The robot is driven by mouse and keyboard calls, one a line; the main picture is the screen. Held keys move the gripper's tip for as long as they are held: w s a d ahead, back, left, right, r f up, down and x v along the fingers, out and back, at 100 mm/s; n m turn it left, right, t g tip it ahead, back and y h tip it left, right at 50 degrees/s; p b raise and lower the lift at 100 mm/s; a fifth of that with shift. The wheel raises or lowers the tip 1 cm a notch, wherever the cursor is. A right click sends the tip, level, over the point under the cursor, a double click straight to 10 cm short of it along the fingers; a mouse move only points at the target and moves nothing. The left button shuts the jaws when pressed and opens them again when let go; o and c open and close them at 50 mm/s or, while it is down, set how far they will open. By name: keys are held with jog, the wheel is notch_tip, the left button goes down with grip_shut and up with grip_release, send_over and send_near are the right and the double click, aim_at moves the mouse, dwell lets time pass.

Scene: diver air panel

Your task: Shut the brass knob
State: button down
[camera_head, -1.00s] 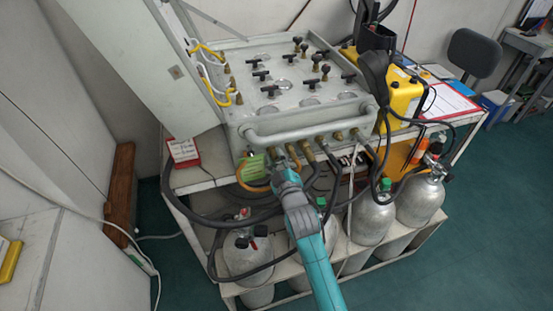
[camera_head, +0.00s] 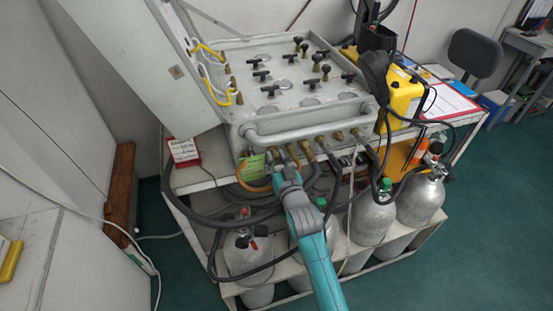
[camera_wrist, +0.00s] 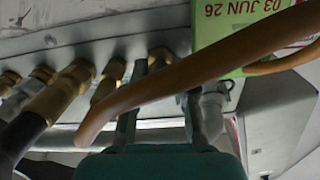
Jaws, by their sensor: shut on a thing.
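The grey air panel (camera_head: 290,100) stands on a white cart, with a row of brass fittings along its front under a grey rail. My gripper (camera_head: 277,170) reaches up to the left part of this row, close to a green tag. In the wrist view my gripper (camera_wrist: 163,90) has a finger on each side of a small brass part (camera_wrist: 160,57), which I take for the brass knob, and is shut on it. An orange hose (camera_wrist: 185,72) crosses in front of the fingers and hides most of the grip. How far the knob is turned cannot be seen.
A green tag (camera_wrist: 245,35) hangs beside the fingers. Black hoses (camera_head: 325,150) hang from the fittings to the right. Silver cylinders (camera_head: 370,215) stand on the cart's lower shelf. A red-framed card (camera_head: 184,151) is at the left. The floor at the right is clear.

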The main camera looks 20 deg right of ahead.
jog(key=shift+m, duration=0.4)
jog(key=c, duration=1)
grip_release()
jog(key=shift+o, duration=0.2)
